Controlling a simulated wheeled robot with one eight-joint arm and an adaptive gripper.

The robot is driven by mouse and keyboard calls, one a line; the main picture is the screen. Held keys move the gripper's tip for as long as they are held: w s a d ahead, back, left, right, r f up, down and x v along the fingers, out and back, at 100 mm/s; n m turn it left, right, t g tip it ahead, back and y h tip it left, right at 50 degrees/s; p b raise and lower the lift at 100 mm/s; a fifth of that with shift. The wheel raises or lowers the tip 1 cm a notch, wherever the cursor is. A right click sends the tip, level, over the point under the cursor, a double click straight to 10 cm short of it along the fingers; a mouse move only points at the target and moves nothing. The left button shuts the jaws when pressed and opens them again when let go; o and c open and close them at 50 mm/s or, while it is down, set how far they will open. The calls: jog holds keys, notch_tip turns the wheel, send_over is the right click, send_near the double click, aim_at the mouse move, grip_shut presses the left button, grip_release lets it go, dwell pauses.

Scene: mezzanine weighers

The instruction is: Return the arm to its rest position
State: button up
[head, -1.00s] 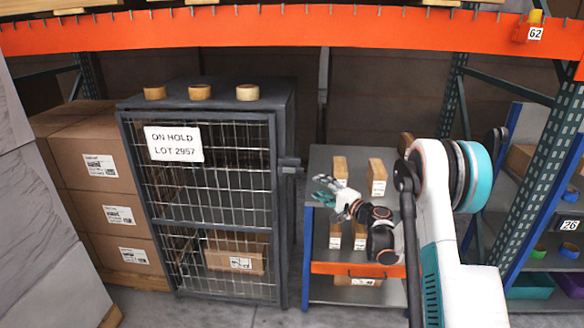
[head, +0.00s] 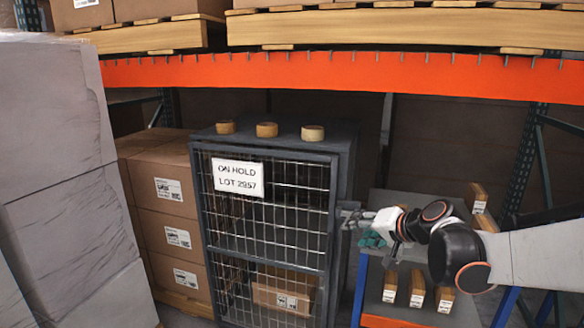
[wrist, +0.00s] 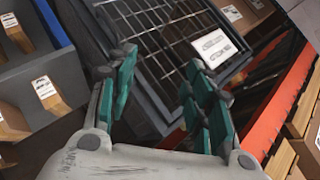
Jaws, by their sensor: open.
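My gripper (head: 372,238) is in front of the right edge of the wire cage, near its latch, in the head view. In the wrist view my gripper (wrist: 160,95) has its teal fingers spread apart with nothing between them. The dark wire-mesh cage (head: 335,225) stands shut behind it, with a sign (head: 238,178) reading "ON HOLD LOT 2957". In the wrist view the cage (wrist: 145,50) shows tilted beyond the fingers. I cannot tell whether the fingers touch the latch area. My arm reaches in from the right side of the head view.
Several tape rolls (head: 267,130) sit on the cage top. Stacked cartons (head: 168,235) stand left of it, and a grey wrapped stack (head: 60,190) is nearer. A grey shelf unit (head: 385,318) with small boxes is at right. An orange rack beam (head: 330,75) crosses above.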

jog(key=s+d+f+n+g+h, duration=0.1)
jog(key=s+n+h, duration=0.1)
jog(key=s, duration=1.4)
jog(key=s+d+f+n+g+h, duration=0.1)
jog(key=s+f+n+g+h, duration=0.1)
jog(key=s, duration=1.4)
jog(key=shift+n+h, duration=0.6)
jog(key=shift+h, duration=0.4)
jog(key=shift+f, duration=0.1)
